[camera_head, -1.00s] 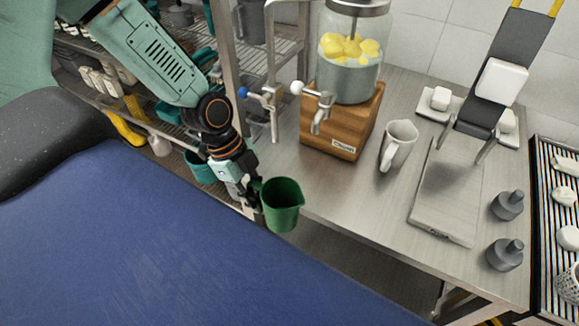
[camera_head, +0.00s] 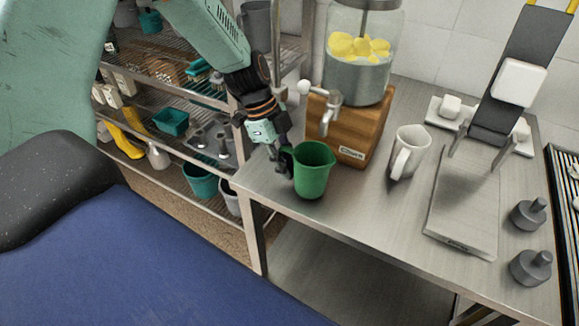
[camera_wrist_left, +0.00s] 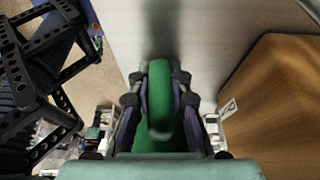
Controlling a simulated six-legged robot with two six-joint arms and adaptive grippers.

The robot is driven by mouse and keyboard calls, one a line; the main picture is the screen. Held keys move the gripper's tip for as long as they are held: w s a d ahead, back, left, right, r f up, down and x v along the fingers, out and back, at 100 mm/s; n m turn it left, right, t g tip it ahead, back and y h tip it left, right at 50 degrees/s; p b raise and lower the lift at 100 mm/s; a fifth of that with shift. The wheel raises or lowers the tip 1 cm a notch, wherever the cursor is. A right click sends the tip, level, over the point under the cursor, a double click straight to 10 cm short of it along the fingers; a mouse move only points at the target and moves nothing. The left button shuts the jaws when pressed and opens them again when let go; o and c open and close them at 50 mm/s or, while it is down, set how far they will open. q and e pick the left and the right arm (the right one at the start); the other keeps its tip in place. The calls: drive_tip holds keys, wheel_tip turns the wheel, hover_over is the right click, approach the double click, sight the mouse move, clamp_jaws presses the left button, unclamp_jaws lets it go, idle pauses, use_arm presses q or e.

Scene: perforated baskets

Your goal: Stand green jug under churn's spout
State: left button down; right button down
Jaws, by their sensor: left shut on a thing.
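The green jug (camera_head: 314,171) is upright in the head view, over the left part of the steel table. My left gripper (camera_head: 284,163) is shut on its handle, on the jug's left side. In the left wrist view the fingers (camera_wrist_left: 159,110) close around the green handle (camera_wrist_left: 160,95). I cannot tell whether the jug's base touches the table. The churn is a clear drum (camera_head: 359,62) with yellow fruit in liquid, on a wooden base (camera_head: 362,130). Its metal spout (camera_head: 327,120) is behind and slightly right of the jug. My right gripper is not in view.
A white jug (camera_head: 410,150) stands on the table (camera_head: 370,215) right of the churn. Farther right are a flat scale-like plate (camera_head: 465,210) and two grey weights (camera_head: 529,214). Wire shelves (camera_head: 180,90) with tubs stand at the left. The table's front middle is clear.

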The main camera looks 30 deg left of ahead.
use_arm(q)
drive_tip(key=shift+w+d+f, duration=0.2)
drive_tip(key=shift+w+f, duration=0.2)
drive_tip(key=shift+w, duration=0.3)
drive_tip(key=shift+w+d+f, duration=0.2)
drive_tip(key=shift+d+f, duration=0.05)
drive_tip(key=shift+f, duration=0.05)
drive_tip(key=shift+a, duration=0.3)
drive_tip(key=shift+s+a+f+b, duration=0.1)
drive_tip(key=shift+s+f+b, duration=0.1)
drive_tip(key=shift+b, duration=0.1)
drive_tip(key=c, duration=1.7)
unclamp_jaws()
drive_tip(key=shift+o, duration=1)
drive_tip(key=shift+w+d, duration=0.1)
drive_tip(key=shift+d, duration=0.15)
drive_tip(key=shift+o, duration=1.2)
drive_tip(key=shift+w, duration=0.1)
drive_tip(key=shift+s+a, duration=0.2)
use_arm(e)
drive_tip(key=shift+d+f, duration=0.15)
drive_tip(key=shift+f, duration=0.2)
